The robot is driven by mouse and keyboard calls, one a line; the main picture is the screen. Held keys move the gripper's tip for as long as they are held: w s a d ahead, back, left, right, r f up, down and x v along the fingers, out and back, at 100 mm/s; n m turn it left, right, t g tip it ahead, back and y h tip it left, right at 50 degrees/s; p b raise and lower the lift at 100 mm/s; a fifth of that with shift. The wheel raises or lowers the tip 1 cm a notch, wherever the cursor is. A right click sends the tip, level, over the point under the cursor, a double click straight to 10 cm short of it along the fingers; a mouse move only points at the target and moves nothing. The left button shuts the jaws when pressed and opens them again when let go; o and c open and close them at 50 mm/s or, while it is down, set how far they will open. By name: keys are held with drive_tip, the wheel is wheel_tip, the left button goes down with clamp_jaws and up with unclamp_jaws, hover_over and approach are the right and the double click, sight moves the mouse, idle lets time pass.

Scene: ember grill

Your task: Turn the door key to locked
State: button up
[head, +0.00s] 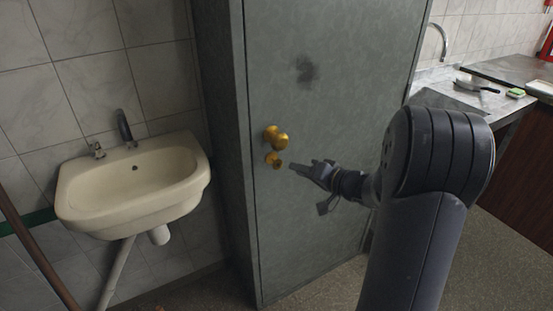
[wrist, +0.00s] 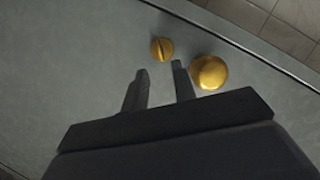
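A grey door (head: 320,100) carries a round brass knob (head: 279,139) and, just below it, a small brass key turn (head: 273,160). In the wrist view the key turn (wrist: 162,49) is a brass disc with a dark line across its face, and the knob (wrist: 209,72) is to its right. My gripper (head: 300,167) is just right of the key turn in the head view. In the wrist view my gripper (wrist: 158,78) has its two fingers apart with nothing between them. The fingertips appear short of the key turn, the right one between it and the knob.
A cream washbasin (head: 135,185) with a dark tap (head: 124,128) is on the tiled wall left of the door. A counter (head: 450,95) with a pan (head: 477,86) stands at the right. Speckled floor (head: 500,250) shows at the lower right.

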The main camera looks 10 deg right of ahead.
sight(277, 163)
drive_tip(key=p+x, duration=0.2)
drive_tip(key=x, duration=0.7)
drive_tip(key=shift+w+a+f, duration=0.1)
drive_tip(key=shift+a, duration=0.05)
clamp_jaws()
